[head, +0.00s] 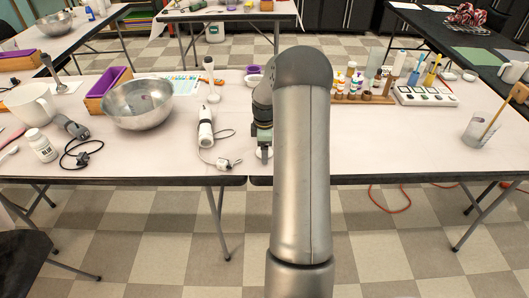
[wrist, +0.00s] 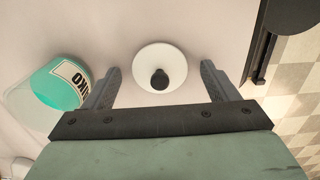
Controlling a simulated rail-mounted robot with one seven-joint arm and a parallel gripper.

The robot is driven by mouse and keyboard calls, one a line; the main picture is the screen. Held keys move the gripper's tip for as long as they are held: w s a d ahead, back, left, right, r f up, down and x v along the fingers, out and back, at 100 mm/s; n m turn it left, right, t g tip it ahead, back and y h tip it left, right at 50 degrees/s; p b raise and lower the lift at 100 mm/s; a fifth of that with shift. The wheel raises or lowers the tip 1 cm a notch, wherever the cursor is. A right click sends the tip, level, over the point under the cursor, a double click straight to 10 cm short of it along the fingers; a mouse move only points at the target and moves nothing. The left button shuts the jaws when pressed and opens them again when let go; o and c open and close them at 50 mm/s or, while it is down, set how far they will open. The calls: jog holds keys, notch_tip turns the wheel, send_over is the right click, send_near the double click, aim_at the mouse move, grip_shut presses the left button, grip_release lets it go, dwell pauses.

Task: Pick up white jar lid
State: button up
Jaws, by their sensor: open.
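My gripper (wrist: 160,70) is open, with one finger on each side of the lid and a gap on both sides. The picture does not clearly show how far the fingertips are above the table. In the head view my gripper (head: 264,150) is low at the table's front edge, and a white rim of the lid (head: 265,156) shows under it.
The table edge lies just right of the right finger.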

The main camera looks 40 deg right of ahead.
jog(key=c, duration=1)
jog(key=shift+c, duration=0.2)
